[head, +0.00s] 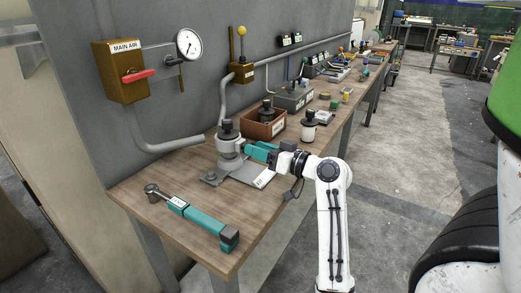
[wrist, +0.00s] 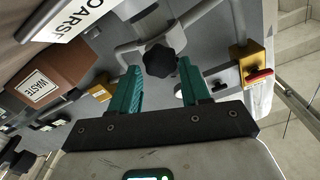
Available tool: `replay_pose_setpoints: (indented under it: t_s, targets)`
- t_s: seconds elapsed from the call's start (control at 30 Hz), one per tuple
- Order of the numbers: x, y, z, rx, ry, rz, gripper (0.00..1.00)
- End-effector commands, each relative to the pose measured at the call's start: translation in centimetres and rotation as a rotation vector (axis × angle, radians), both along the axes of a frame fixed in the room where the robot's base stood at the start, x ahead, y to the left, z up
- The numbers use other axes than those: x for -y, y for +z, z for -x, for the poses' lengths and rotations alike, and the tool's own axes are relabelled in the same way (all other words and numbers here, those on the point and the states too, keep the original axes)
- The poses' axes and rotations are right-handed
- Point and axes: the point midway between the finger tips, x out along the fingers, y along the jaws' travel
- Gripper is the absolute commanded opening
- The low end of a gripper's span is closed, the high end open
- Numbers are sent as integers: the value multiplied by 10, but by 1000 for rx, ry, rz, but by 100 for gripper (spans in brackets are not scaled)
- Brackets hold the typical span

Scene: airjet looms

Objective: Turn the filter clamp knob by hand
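In the wrist view a black lobed knob (wrist: 162,60) faces me in front of a grey clamp bracket (wrist: 130,52). My gripper's teal fingers (wrist: 160,66) are open, one on each side of the knob; I cannot tell whether they touch it. In the head view my gripper (head: 250,149) reaches in from the right at a grey filter unit (head: 230,148) with a black top (head: 227,127). The unit stands on a labelled plate on the bench. The side knob does not show clearly there, with the fingers in front.
A teal torque wrench (head: 203,220) lies on the wooden bench (head: 160,217) in front. A brown waste box (head: 250,130) and a white jar (head: 308,128) stand behind my gripper. The main air box (head: 118,75) and grey pipes are on the wall.

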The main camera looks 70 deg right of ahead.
Motion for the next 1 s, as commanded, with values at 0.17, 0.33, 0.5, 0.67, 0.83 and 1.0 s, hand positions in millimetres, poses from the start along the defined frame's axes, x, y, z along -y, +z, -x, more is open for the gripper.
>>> replay_pose_setpoints:
  t_s: [0.17, 0.33, 0.5, 0.67, 0.83, 1.0]
  targets:
    - [-4, -4, -10, 4, 21, -1, 60]
    - [-4, -4, -9, 4, 21, 0, 60]
    - [-5, -5, -5, 2, 22, 0, 60]
    - [-8, -7, 6, -4, 21, -5, 60]
    - [-8, -7, 13, -5, 18, -4, 60]
    - [-7, -5, 14, -3, 14, -3, 60]
